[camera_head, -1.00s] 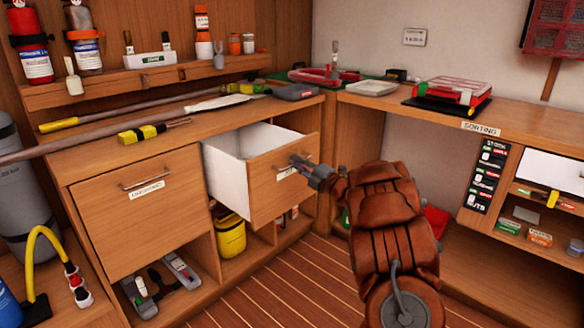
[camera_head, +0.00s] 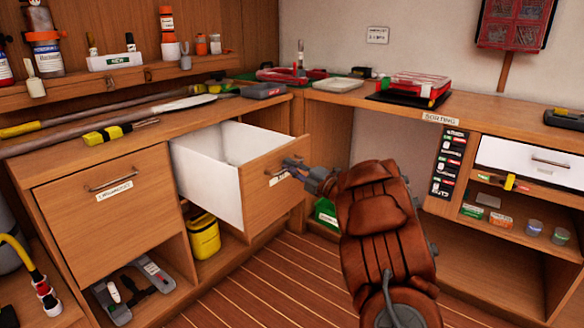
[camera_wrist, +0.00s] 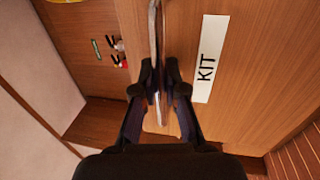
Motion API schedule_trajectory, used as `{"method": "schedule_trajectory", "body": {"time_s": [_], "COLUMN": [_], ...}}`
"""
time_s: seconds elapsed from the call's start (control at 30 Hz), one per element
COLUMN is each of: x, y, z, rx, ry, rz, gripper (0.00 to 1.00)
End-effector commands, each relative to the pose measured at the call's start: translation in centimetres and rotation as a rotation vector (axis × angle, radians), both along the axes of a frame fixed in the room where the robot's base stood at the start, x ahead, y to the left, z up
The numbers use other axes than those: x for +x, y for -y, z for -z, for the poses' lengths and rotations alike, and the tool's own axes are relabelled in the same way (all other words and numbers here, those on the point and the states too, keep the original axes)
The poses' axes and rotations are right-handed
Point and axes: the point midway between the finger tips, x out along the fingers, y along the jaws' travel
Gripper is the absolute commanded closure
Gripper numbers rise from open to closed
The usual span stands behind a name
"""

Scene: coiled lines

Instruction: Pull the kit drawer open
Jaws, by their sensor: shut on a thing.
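The kit drawer (camera_head: 268,181) has a wooden front and white inner walls, and it stands well out of the left bench. No contents show in the part of its inside that I see. Its front also fills much of the wrist view (camera_wrist: 225,40), with a white label (camera_wrist: 207,58) reading KIT. My gripper (camera_head: 301,168) is at the drawer front in the head view. In the wrist view my gripper (camera_wrist: 160,88) is shut on the drawer's metal bar handle (camera_wrist: 155,30), one finger on each side. The fingers hide part of the handle.
A closed drawer (camera_head: 111,205) sits left of the kit drawer. A yellow container (camera_head: 204,236) stands on the shelf below. The sorting bench (camera_head: 440,118) runs along the right, with a white drawer (camera_head: 528,160). The striped floor (camera_head: 262,285) before the benches is clear.

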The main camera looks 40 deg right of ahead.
Motion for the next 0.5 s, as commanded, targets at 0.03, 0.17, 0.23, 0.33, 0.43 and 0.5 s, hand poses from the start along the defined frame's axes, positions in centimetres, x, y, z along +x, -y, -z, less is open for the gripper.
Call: {"method": "schedule_trajectory", "body": {"time_s": [0.03, 0.17, 0.23, 0.33, 0.43, 0.5], "x": [-0.02, -0.03, -0.03, -0.03, -0.04, -0.04], "y": [0.13, 0.14, 0.12, 0.11, 0.12, 0.12], "z": [-0.02, -0.02, -0.01, -0.02, -0.01, -0.01], "rx": [0.001, 0.001, 0.000, 0.000, -0.001, -0.001], "ry": [0.001, 0.000, 0.000, 0.000, 0.000, 0.000], "rz": [0.003, 0.003, 0.002, 0.002, 0.002, 0.002], "gripper": [1.00, 0.79, 0.72, 0.63, 0.63, 0.63]}}
